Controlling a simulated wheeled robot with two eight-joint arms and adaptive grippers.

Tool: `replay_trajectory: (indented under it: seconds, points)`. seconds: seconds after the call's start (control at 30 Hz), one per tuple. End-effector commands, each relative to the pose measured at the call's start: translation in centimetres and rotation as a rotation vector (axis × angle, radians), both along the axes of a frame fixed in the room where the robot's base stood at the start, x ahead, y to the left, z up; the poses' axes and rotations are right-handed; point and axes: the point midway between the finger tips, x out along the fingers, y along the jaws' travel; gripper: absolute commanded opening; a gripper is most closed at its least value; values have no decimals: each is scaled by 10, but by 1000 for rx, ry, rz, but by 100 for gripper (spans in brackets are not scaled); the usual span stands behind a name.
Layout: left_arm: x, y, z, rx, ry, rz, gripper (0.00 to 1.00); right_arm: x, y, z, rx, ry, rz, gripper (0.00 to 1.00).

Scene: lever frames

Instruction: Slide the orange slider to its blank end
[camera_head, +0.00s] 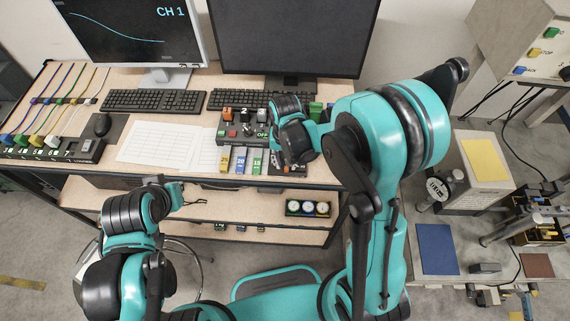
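A dark control panel (243,132) lies on the desk below the right monitor, with small coloured blocks and an OFF label on it. An orange block (228,113) shows at its upper left; whether this is the orange slider is too small to tell. My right gripper (297,150) is over the right end of the panel and hides part of it. Its fingers are not clear, so I cannot tell whether it is open or touching anything. My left gripper (174,193) is low in front of the desk's front edge, away from the panel; its fingers are unclear too.
A cable block (50,148) sits at far left. A gauge box (308,208) is on the lower shelf.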

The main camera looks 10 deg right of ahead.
Motion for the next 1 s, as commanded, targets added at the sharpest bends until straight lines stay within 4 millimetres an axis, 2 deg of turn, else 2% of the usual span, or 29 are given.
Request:
replay_trajectory:
  seconds: [0.2,0.4,1.0]
  points:
    - [0,0,0,0,0,0,0,-1,0,36,1,0,0,34]
    - [0,0,0,0,0,0,0,0,0,55,1,0,0,34]
    - [0,0,0,0,0,0,0,0,0,59,1,0,0,34]
